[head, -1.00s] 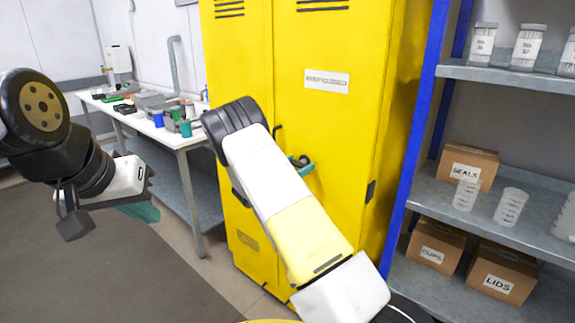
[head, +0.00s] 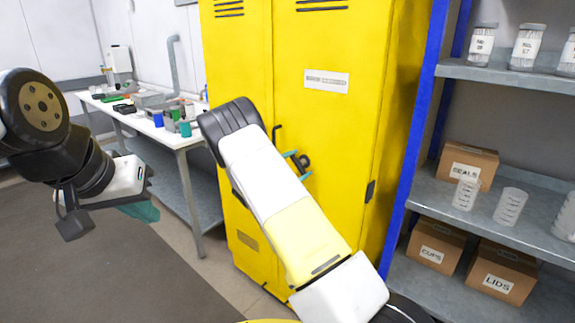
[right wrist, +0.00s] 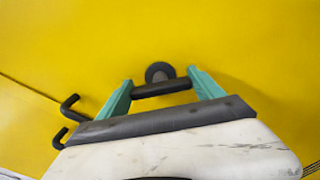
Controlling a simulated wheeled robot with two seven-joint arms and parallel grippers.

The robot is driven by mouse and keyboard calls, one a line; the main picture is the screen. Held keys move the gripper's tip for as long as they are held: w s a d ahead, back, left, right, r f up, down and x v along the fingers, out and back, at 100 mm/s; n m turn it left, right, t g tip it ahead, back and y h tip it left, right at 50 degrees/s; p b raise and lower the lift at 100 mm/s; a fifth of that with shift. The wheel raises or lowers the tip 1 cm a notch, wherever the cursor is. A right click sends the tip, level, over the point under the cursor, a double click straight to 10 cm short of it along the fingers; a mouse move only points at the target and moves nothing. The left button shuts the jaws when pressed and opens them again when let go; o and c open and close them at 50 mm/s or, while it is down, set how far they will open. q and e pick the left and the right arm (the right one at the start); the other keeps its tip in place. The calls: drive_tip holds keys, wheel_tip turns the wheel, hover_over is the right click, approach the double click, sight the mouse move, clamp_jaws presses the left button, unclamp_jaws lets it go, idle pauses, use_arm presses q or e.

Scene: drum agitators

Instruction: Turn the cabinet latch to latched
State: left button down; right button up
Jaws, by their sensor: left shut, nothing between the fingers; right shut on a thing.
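The yellow cabinet (head: 325,120) stands in the middle of the head view. Its dark latch (head: 304,160) shows on the door just past my right arm. In the right wrist view the latch (right wrist: 162,88) is a dark bar in front of a round hub on the yellow face. My right gripper (right wrist: 160,78) has its teal fingers at the two ends of this bar and is shut on it. In the head view my right gripper (head: 298,165) is partly hidden by my arm. My left gripper (head: 146,211) is shut and empty, well left of the cabinet.
A bent black handle (head: 276,132) is on the cabinet beside the latch. A shelf unit (head: 480,205) with boxes and jars stands close on the right. A white workbench (head: 160,132) with small items is at the back left. The floor at left is clear.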

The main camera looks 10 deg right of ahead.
drive_tip(key=m, duration=0.4)
drive_tip(key=shift+m, duration=0.3)
drive_tip(key=shift+s+f+m, duration=0.1)
drive_tip(key=shift+f+m, duration=0.05)
drive_tip(key=shift+m, duration=2.15)
drive_tip(key=o, duration=1.4)
drive_tip(key=shift+c, duration=0.2)
drive_tip(key=v, duration=0.7)
drive_tip(key=shift+s+a, duration=0.25)
drive_tip(key=shift+a, duration=0.05)
